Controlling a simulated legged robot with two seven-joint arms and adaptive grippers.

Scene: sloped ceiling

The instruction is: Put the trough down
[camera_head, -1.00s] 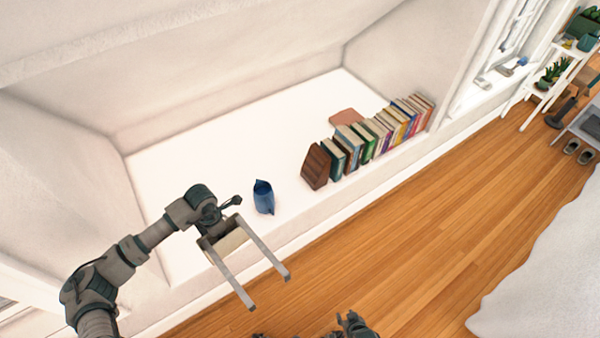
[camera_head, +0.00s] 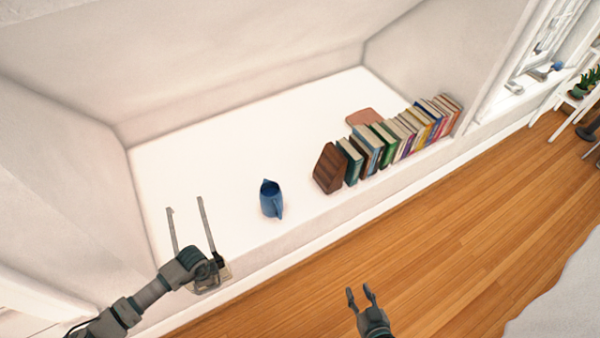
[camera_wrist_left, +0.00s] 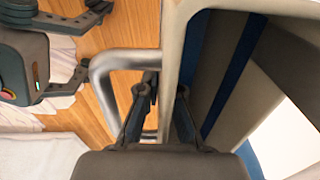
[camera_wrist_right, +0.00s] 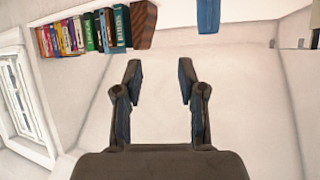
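In the head view my left gripper (camera_head: 213,262) is at the front left of the white window ledge (camera_head: 185,165). The trough (camera_head: 210,282) is there with it, mostly hidden by the hand. Two long thin metal bars extend from it over the ledge. I cannot tell whether it touches the ledge. In the left wrist view, the fingers (camera_wrist_left: 158,100) are on either side of the trough's silver edge (camera_wrist_left: 172,60), beside a metal loop. My right gripper (camera_head: 362,296) is open and empty over the floor, and it also shows open in the right wrist view (camera_wrist_right: 160,75).
A blue pitcher (camera_head: 271,200) stands right of the trough on the ledge. A dark wooden bookend (camera_head: 329,170) and a row of books (camera_head: 395,142) line the front edge farther right. A reddish flat piece (camera_head: 364,117) lies behind. The ledge's back left is clear.

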